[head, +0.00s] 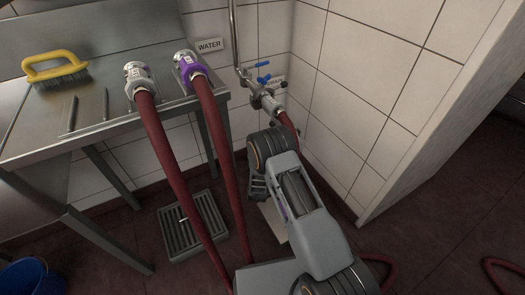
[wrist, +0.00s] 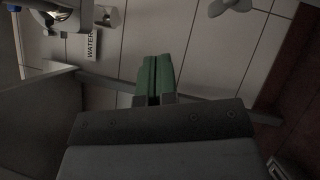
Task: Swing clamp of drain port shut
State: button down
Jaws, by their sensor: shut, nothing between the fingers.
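The drain port (head: 268,101) is a metal fitting on the tiled wall at the upper middle of the head view, with blue levers above it. A partly covered sign (head: 276,82) is beside it. A dark red hose (head: 289,122) runs down from the port behind my arm. The clamp is too small to make out, so its position cannot be told. My gripper (wrist: 153,80) shows green fingers in the wrist view, shut and empty, with wall tiles beyond. In the head view my arm is below the port and hides the fingers.
Two hoses with metal ends, one with a purple collar (head: 187,64), lie over the steel counter's edge (head: 110,132). A yellow brush (head: 57,68) rests on it. A WATER sign (head: 209,45) is on the wall. A floor grate (head: 194,226) and blue bucket (head: 31,277) are below.

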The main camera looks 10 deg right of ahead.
jog(key=w+d+r+b, duration=0.2)
jog(key=w+d, duration=0.3)
jog(key=w, duration=0.3)
jog(key=shift+w+r+b, duration=0.4)
jog(key=shift+b, duration=0.15)
jog(key=shift+r, duration=0.1)
